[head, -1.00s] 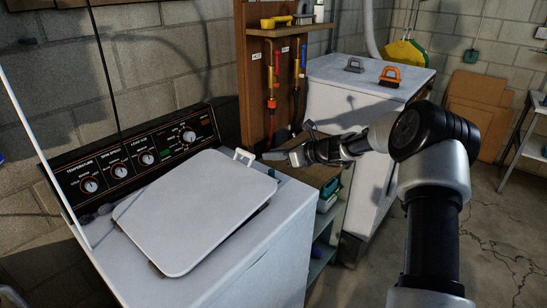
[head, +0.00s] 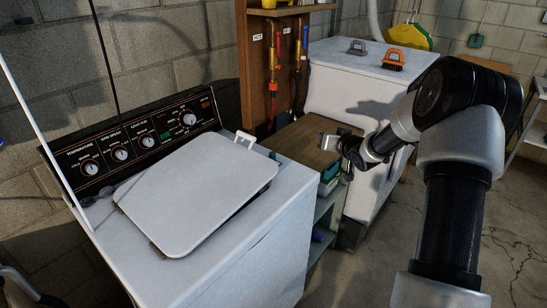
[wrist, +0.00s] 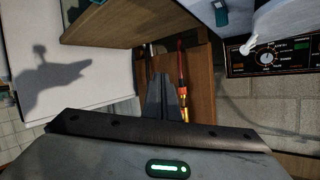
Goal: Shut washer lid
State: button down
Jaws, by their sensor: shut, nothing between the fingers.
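The white washer lid (head: 200,190) lies almost flat over the top of the washer (head: 262,236). A dark gap shows along its right and front edge, so I cannot tell that it sits flush. A small white handle (head: 244,138) stands at its back right corner. My gripper (head: 326,143) is to the right of the lid, apart from it, over the wooden shelf top. In the wrist view my fingers (wrist: 161,88) are together and empty. Part of the white lid (wrist: 288,22) shows at the upper right there.
The washer's control panel (head: 135,145) stands behind the lid. A wooden-topped shelf unit (head: 298,141) stands between the washer and a white cabinet (head: 345,82) carrying an orange-handled brush (head: 393,60). A wooden pipe board (head: 258,75) rises behind. Open floor lies at the right.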

jog(key=s+a+n+y, duration=0.3)
jog(key=a+n+y, duration=0.1)
jog(key=a+n, duration=0.2)
jog(key=n+g+y, duration=0.3)
jog(key=n+y, duration=0.1)
jog(key=n, duration=0.1)
send_over(274, 161)
jog(key=shift+s+a+f, duration=0.1)
jog(key=shift+s+f, duration=0.1)
jog(key=shift+f, duration=0.3)
jog(key=shift+s+f, duration=0.15)
jog(key=shift+f, duration=0.35)
jog(key=f, duration=0.3)
jog(key=shift+w+f, duration=0.1)
jog(key=shift+w, duration=0.25)
jog(key=shift+f, duration=0.45)
